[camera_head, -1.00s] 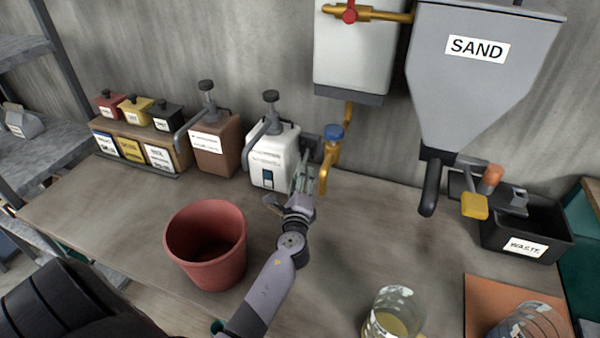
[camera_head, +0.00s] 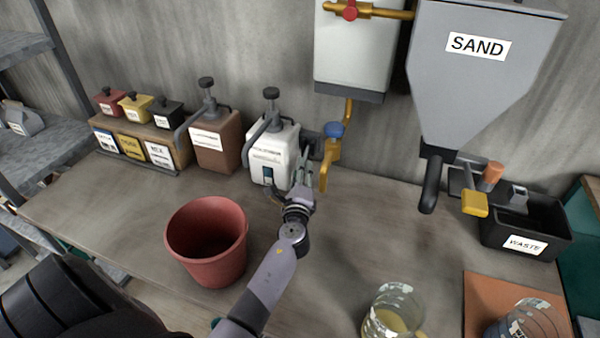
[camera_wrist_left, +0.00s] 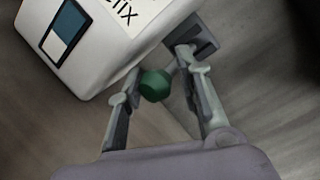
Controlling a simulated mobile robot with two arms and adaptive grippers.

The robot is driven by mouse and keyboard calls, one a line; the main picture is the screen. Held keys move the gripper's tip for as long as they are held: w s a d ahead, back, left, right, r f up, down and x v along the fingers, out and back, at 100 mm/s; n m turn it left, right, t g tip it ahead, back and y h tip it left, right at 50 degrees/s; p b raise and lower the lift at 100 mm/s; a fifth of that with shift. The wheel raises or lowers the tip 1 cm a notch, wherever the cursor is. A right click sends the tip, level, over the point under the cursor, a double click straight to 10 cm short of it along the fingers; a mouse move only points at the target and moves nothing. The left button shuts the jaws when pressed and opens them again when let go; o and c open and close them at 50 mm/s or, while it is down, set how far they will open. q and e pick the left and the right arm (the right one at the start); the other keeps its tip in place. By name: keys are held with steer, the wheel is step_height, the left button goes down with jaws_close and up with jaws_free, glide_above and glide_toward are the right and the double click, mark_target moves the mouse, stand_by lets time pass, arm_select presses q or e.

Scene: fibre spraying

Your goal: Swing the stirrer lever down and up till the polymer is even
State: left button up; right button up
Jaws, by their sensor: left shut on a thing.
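The white pump container (camera_head: 272,160) stands at the back of the bench, with a small two-tone teal and white window on its front (camera_wrist_left: 64,32). A green knob (camera_wrist_left: 155,85), which looks like the stirrer lever's end, shows in the left wrist view beside the container's lower corner. My left gripper (camera_head: 311,178) is at the container's right front side; in the left wrist view its fingers (camera_wrist_left: 157,82) are on either side of the knob, shut on it. The lever's shaft is mostly hidden. My right gripper is not in view.
A brass tap with a blue handle (camera_head: 334,132) hangs just right of my left gripper. A brown pump container (camera_head: 213,150) stands left of the white one. A red bucket (camera_head: 207,268) is in front. A glass beaker (camera_head: 393,312) stands at the front right. The bench middle is clear.

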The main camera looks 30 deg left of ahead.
arm_select(q)
jaws_close()
steer(key=shift+r, duration=0.2)
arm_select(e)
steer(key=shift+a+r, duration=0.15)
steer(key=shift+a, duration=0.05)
arm_select(q)
steer(key=shift+r, duration=0.25)
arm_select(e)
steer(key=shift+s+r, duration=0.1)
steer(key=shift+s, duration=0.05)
